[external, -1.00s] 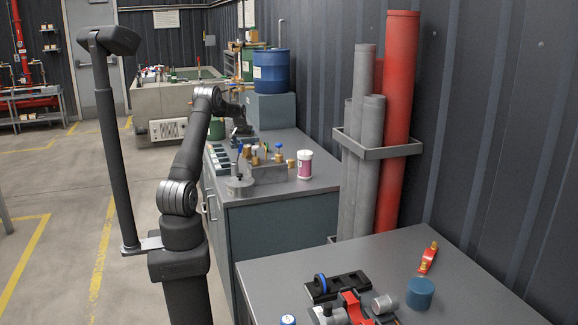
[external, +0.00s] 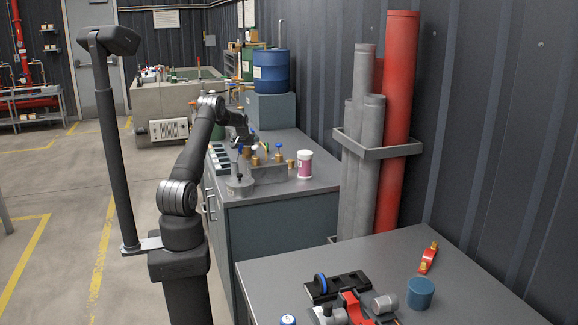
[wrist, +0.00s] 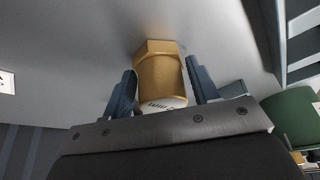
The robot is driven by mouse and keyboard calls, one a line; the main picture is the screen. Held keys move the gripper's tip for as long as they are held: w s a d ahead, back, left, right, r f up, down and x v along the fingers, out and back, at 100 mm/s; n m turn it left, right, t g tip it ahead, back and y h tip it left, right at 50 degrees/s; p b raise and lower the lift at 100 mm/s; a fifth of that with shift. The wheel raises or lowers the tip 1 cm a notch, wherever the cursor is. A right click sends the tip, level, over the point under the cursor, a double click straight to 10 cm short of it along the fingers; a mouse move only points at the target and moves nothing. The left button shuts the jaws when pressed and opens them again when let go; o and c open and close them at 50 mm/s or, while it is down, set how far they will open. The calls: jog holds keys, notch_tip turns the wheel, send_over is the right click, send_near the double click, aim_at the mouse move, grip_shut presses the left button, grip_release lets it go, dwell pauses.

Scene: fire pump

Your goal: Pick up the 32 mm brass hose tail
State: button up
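The brass hose tail (wrist: 160,78) shows in the wrist view as a gold cylinder with a wider hex collar at its far end and a pale marked near end. My gripper (wrist: 161,80) has its two blue-grey fingers on either side of it. The fingers look open, with a narrow gap beside the brass; contact is not clear. In the external view my gripper (external: 249,140) is low over the far bench, and I cannot pick out this hose tail there.
The far bench (external: 315,183) carries a grey block with several brass fittings (external: 270,172) and a white-and-pink tub (external: 305,164). A blue drum (external: 271,72) stands behind on a grey cabinet. A green round object (wrist: 292,115) is at the right in the wrist view.

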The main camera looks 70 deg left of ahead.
jog(key=c, duration=0.6)
jog(key=shift+r, duration=0.1)
